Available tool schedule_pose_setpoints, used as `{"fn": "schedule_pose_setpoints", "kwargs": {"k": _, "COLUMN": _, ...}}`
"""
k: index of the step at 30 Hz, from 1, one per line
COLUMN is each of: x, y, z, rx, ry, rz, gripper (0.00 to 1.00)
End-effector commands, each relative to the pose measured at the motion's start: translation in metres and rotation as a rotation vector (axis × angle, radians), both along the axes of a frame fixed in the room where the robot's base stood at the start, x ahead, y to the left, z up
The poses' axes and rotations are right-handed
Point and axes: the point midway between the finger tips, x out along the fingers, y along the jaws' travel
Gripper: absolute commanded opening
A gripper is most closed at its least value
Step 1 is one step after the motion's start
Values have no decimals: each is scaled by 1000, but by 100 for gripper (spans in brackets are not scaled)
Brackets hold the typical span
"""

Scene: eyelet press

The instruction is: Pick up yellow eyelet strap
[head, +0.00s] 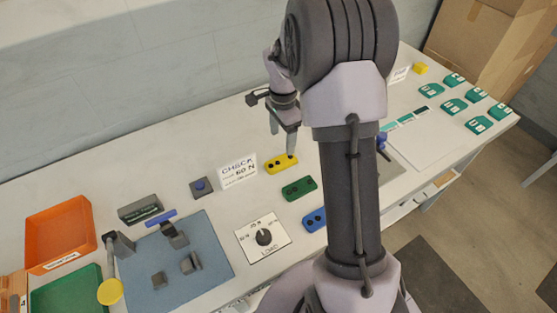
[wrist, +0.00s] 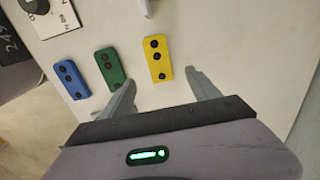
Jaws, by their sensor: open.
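The yellow eyelet strap (head: 281,164) lies flat on the white table, a short yellow bar with dark round holes. My gripper (head: 283,142) is above and close to the strap in the head view. Its two fingers (wrist: 160,82) are spread apart with nothing held between them. Part of the table right of the strap is hidden by my arm in the head view.
A green strap (head: 299,188) and a blue strap (head: 314,220) lie in a row beside the yellow one. A white "CHECK" sign (head: 238,172) stands left of it. The load dial (head: 264,238) is nearer the front. A blue mat (head: 200,262) with a press lies further left.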

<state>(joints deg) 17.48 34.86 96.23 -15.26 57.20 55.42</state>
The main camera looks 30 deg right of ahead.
Motion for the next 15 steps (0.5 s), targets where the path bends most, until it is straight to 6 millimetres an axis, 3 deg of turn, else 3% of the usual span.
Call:
{"fn": "schedule_pose_setpoints", "kwargs": {"k": 1, "x": -1, "y": 0, "z": -18, "rx": 1, "ry": 3, "rz": 0, "gripper": 71}}
{"fn": "schedule_pose_setpoints", "kwargs": {"k": 3, "x": -1, "y": 0, "z": -32, "rx": 0, "ry": 2, "rz": 0, "gripper": 71}}
{"fn": "schedule_pose_setpoints", "kwargs": {"k": 10, "x": -2, "y": 2, "z": -53, "rx": 0, "ry": 0, "rz": 2, "gripper": 71}}
{"fn": "schedule_pose_setpoints", "kwargs": {"k": 15, "x": -6, "y": 6, "z": -88, "rx": 0, "ry": 1, "rz": 1, "gripper": 71}}
